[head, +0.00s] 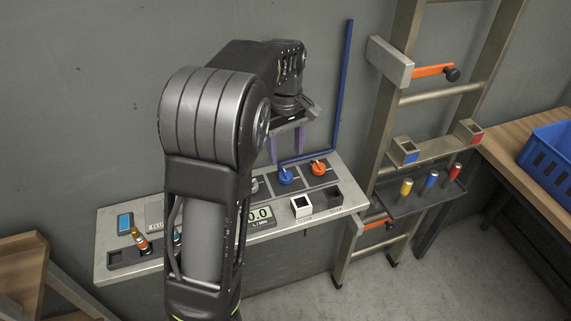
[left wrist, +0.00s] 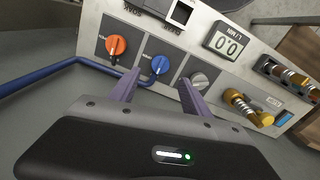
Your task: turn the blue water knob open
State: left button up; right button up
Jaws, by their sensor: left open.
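The blue water knob (head: 286,177) sits on the sloped panel between an orange knob (head: 318,168) and a grey knob (head: 254,187). It also shows in the left wrist view (left wrist: 160,65) with a white mark on its face. A blue pipe runs to it. My left gripper (head: 287,147) is above and behind the knob, its purple fingers pointing down to the panel. In the left wrist view its open fingers (left wrist: 158,88) lie on either side of the knob's line, with nothing between the tips. The knob looks apart from both fingers. My right gripper is not in view.
A flow display (left wrist: 228,44) reads 0.0. The blue pipe (head: 345,85) rises up the wall close to my gripper. A ladder-like frame (head: 386,130) stands right of the panel. My left arm hides part of the panel's left side.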

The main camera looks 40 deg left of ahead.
aim_at(286, 173)
pick_arm(q)
jog(key=shift+s, duration=0.1)
jog(key=shift+f, duration=3.9)
jog(key=shift+c, duration=0.2)
grip_shut()
